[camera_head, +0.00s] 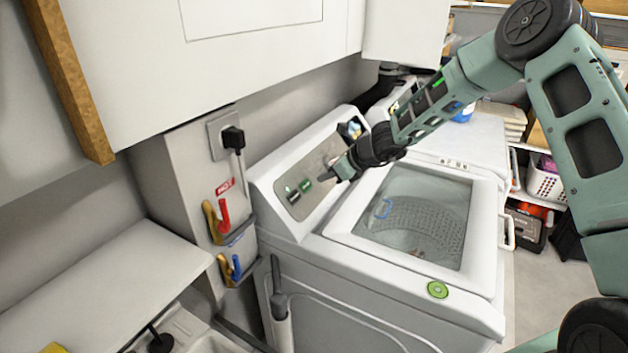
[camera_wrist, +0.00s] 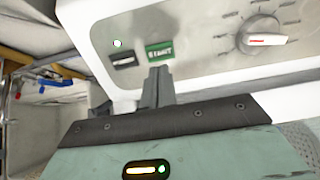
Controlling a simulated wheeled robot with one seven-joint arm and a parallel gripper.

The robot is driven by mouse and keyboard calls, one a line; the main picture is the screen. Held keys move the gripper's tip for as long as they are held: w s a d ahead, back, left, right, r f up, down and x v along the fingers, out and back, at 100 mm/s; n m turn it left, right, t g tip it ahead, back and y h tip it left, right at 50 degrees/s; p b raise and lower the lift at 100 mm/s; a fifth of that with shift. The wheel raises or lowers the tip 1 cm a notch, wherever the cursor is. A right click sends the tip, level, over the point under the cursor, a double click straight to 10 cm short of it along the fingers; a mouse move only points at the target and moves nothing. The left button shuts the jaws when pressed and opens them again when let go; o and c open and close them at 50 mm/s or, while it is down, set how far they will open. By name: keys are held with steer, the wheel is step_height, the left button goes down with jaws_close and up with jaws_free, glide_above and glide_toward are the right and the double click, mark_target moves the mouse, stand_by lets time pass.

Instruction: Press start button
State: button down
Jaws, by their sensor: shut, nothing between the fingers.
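The green start button (camera_head: 306,185) is on the grey control panel of a white top-loading washer (camera_head: 322,258). In the wrist view the start button (camera_wrist: 159,52) carries the word START and is right above my fingertips. My gripper (camera_head: 324,177) is shut and empty, its tips pointing at the panel close to the button. In the wrist view my gripper (camera_wrist: 158,70) overlaps the lower edge of the button; I cannot tell whether it touches. A black display (camera_wrist: 123,59) and a small green light (camera_wrist: 117,43) sit left of the button.
A dial (camera_wrist: 262,36) is right of the button. The washer's glass lid (camera_head: 412,218) is closed below my arm. White cabinets (camera_head: 215,50) hang above the panel. A wall outlet with a black plug (camera_head: 232,139) and red and blue valves are at left.

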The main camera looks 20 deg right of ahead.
mark_target(306, 186)
steer(key=p+x, duration=0.1)
steer(key=x, duration=0.4)
steer(key=shift+w+a+f, duration=0.1)
steer(key=shift+f, duration=0.1)
steer(key=shift+w+a+f, duration=0.25)
steer(key=shift+a+f, duration=0.15)
steer(key=shift+f, duration=0.05)
steer(key=shift+r, duration=0.2)
steer(key=v, duration=1.4)
steer(key=shift+d+b, duration=0.2)
steer(key=shift+b, duration=0.2)
